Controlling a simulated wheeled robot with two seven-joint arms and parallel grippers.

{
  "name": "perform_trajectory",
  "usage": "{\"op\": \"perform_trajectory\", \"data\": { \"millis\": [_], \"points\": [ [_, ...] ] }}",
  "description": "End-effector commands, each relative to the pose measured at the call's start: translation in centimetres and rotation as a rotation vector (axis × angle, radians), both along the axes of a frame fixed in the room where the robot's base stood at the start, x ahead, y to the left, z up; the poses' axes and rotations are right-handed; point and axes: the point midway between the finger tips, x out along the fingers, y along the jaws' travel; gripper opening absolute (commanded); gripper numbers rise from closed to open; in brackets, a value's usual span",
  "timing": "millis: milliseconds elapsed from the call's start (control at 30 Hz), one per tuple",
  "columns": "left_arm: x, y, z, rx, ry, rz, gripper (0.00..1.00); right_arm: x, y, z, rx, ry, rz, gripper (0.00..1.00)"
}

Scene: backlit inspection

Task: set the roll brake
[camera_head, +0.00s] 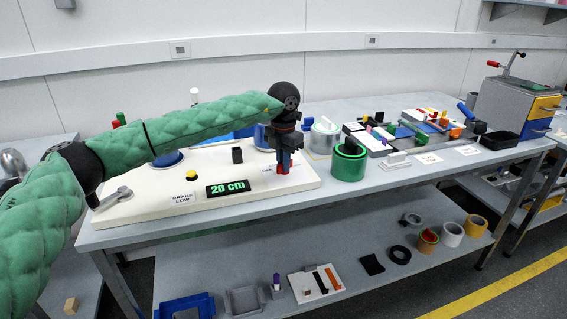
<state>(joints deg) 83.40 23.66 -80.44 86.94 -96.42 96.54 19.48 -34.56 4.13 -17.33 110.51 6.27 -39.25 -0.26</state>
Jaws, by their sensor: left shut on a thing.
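A white machine base (140,208) stands on the long grey bench. A display (228,188) on its front reads "20 cm" in green, and a label (182,198) reads "BRAKE LOW". A yellow button (191,173) sits above the label. My left gripper (283,163) points down at the right end of the base, shut on a small red part (283,171), which looks like the brake knob. The jaws hide most of its upper part. My right gripper is out of view.
A green roll (349,165) stands right of the base, close to my left gripper. The lower shelf holds rolls and a blue bin (186,306).

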Motion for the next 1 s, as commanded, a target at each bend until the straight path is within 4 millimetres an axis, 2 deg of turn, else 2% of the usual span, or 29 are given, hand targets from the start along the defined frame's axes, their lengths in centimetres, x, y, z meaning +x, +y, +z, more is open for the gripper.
{"op": "perform_trajectory", "data": {
  "millis": [133,167,233,267,667,767,1000],
  "points": [
    [0.1,0.1,0.2,-0.001,-0.002,0.001,0.00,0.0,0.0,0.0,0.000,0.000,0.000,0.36],
    [0.1,0.1,0.2,-0.001,-0.002,0.001,0.16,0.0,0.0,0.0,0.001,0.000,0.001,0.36],
    [0.1,0.1,0.1,-0.001,-0.002,0.002,0.30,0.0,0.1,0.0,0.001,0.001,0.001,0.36],
    [0.1,0.1,0.1,-0.001,-0.002,0.001,0.32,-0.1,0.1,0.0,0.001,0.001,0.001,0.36],
    [0.0,0.0,0.5,-0.001,-0.001,0.001,0.32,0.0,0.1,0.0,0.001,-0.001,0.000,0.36],
    [0.1,0.0,1.3,-0.001,-0.002,0.001,0.32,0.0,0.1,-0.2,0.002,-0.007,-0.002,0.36],
    [0.1,0.0,4.7,-0.001,-0.003,0.001,0.32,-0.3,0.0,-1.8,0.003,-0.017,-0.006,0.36]
  ]
}}
